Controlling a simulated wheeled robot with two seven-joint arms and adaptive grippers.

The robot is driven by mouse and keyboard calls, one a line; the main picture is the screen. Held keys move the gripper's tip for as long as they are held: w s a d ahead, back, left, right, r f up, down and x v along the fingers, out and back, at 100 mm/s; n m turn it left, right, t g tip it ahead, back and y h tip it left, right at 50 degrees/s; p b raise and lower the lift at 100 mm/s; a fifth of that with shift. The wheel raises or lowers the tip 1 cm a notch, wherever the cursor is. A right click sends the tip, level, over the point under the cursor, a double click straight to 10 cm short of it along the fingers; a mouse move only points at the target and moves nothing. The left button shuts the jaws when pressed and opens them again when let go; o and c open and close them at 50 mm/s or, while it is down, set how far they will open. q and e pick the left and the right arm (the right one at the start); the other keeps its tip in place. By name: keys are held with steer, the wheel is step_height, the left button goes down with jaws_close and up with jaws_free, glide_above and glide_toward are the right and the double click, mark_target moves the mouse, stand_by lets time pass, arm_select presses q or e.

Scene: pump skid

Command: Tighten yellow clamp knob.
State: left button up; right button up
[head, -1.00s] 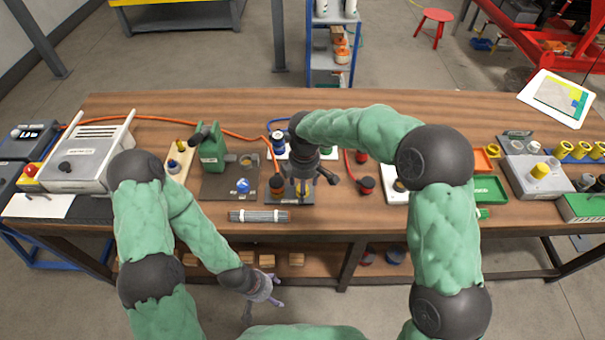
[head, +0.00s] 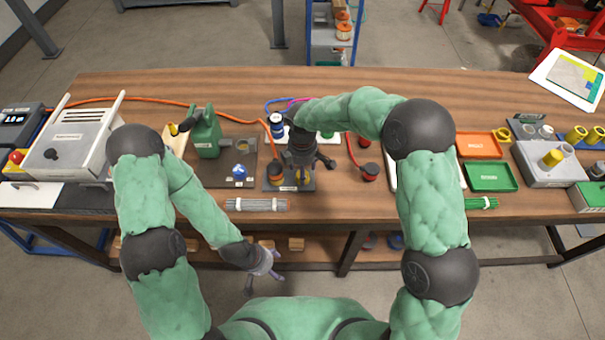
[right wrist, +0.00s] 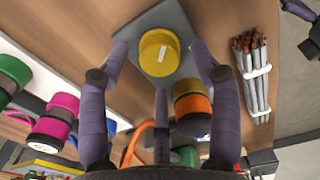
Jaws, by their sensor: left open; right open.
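The yellow clamp knob (right wrist: 160,53) is round with a white mark on top and sits on a small grey plate (right wrist: 181,32). In the right wrist view the open fingers of my right gripper (right wrist: 161,65) are spread around the knob, with gaps and no clear contact. My left gripper (head: 264,274) is open and empty, low in front of the bench edge.
An orange-and-black cylinder (right wrist: 192,105) stands close beside the knob. A bundle of grey rods (head: 257,205) lies near the bench's front edge. A green device (head: 205,135) stands to the left, and a red-and-black piece (head: 370,172) to the right.

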steer(key=shift+f, duration=0.9)
steer(key=c, duration=1.2)
steer(key=shift+o, duration=0.2)
